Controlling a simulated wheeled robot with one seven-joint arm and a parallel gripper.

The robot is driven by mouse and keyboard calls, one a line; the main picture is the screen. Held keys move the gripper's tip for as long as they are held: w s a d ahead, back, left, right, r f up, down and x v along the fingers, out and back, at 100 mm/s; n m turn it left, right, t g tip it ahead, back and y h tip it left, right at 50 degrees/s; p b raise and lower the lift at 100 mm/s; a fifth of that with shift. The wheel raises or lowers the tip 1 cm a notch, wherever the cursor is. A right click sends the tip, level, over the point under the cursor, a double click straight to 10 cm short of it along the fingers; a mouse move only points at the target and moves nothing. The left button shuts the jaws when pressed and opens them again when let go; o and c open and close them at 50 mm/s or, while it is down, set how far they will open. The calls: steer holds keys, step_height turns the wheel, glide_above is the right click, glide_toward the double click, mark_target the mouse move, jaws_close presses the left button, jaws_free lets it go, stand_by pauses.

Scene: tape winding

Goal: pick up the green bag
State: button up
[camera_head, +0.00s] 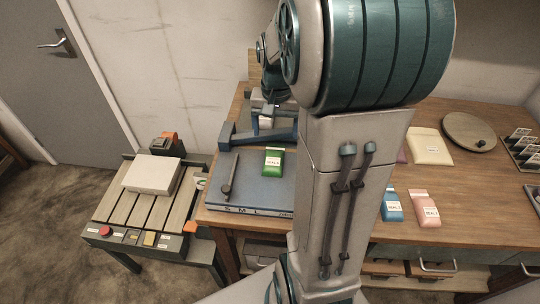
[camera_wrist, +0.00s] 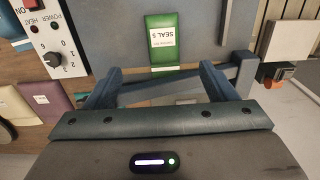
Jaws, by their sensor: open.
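The green bag (camera_head: 273,162) lies flat on a blue-grey plate (camera_head: 252,199) marked S, M, L at the left end of the workbench. In the wrist view the green bag (camera_wrist: 163,28), with a white label reading SEAL S, is ahead of my gripper (camera_wrist: 159,76). My gripper is open, its two fingers spread wider than the bag, with nothing held between them. The bag appears centred between the fingers and beyond their tips.
A blue bar (camera_head: 232,136) stands behind the bag on the plate, and a dark rod (camera_head: 228,178) lies left. A slatted table (camera_head: 122,217) bearing a white box (camera_head: 152,174) stands left.

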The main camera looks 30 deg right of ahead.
glide_above(273, 158)
steer(key=f, duration=0.7)
steer(key=shift+s+d, duration=0.1)
steer(key=shift+s, duration=0.3)
steer(key=shift+w+f+p, duration=0.2)
steer(key=shift+f+p, duration=0.2)
steer(key=shift+f, duration=0.9)
steer(key=shift+w+f+p, duration=0.15)
steer(key=shift+f+p, duration=0.25)
steer(key=shift+f, duration=0.85)
steer(key=c, duration=1.1)
steer(key=shift+c, duration=0.2)
steer(key=shift+r, duration=0.15)
